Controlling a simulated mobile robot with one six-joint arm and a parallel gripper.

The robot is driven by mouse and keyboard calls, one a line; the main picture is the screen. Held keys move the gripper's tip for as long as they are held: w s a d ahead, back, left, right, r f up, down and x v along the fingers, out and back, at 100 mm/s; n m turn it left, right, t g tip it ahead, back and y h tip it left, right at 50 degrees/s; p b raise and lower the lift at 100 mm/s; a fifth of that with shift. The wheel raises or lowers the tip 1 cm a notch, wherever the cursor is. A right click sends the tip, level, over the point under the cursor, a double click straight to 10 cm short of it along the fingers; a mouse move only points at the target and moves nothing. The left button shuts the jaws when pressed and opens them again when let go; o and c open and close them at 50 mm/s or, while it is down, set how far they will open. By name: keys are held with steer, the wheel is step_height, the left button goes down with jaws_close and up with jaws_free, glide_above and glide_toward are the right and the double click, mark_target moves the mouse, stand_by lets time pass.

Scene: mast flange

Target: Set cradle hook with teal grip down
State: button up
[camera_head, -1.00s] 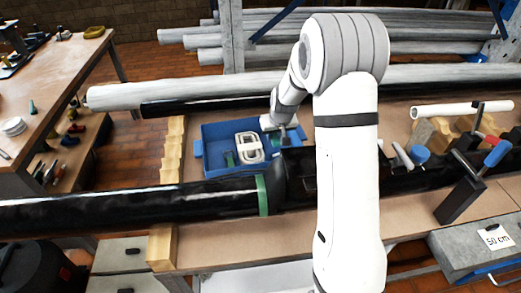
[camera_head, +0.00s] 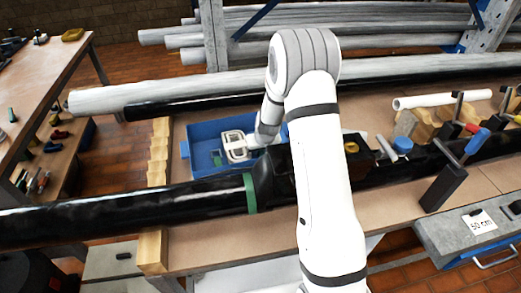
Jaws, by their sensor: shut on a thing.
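My gripper (camera_head: 253,143) is at the right side of the blue bin (camera_head: 184,150), behind the black pipe. It is small in view and partly hidden by my own wrist. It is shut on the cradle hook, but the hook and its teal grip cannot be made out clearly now. A white looped thing (camera_head: 236,146) lies in the bin just left of my gripper. A small green thing (camera_head: 217,158) is in the bin left of that.
A long black pipe (camera_head: 120,208) with a green band (camera_head: 250,193) runs across the front of the bench. Clamps with blue handles (camera_head: 476,142) stand at the right. A grey pipe (camera_head: 200,90) lies behind the bin. Wooden blocks (camera_head: 158,150) stand left of it.

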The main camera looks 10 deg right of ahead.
steer(key=o, duration=0.7)
steer(key=shift+r+p, duration=0.25)
steer(key=shift+p, duration=0.05)
steer(key=b+v, duration=0.1)
steer(key=v, duration=1)
steer(key=shift+s+r+b, duration=0.2)
steer(key=shift+r+b, duration=0.1)
steer(key=shift+r, duration=0.05)
steer(key=shift+a, duration=0.1)
